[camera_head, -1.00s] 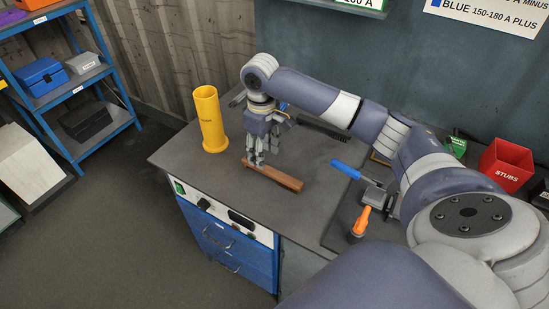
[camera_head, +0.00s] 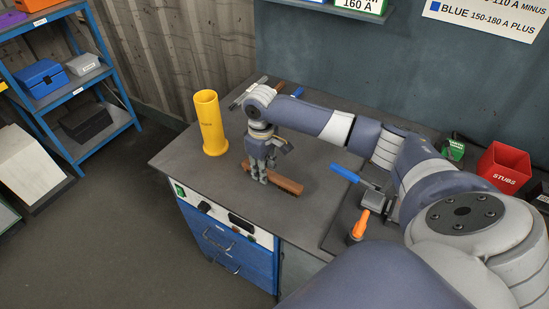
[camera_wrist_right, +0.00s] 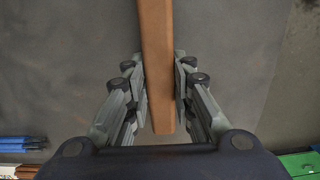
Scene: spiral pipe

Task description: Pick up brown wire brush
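The brown wire brush (camera_head: 287,185) lies on the grey workbench (camera_head: 190,165), its wooden back up and dark bristles showing along its near side. In the right wrist view, the brush's wooden handle (camera_wrist_right: 156,60) runs between the two fingers of my right gripper (camera_wrist_right: 160,88). The finger pads lie close against both sides of it, and the gripper appears shut on it. I cannot see clear lift off the bench. My left gripper is not in view.
A yellow tube (camera_head: 210,123) stands left of my right gripper. A blue-handled tool (camera_head: 345,172), an orange-tipped item (camera_head: 359,227) and a red STUBS bin (camera_head: 504,167) are to the right. Tools lie at the bench's back. The bench front left is clear.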

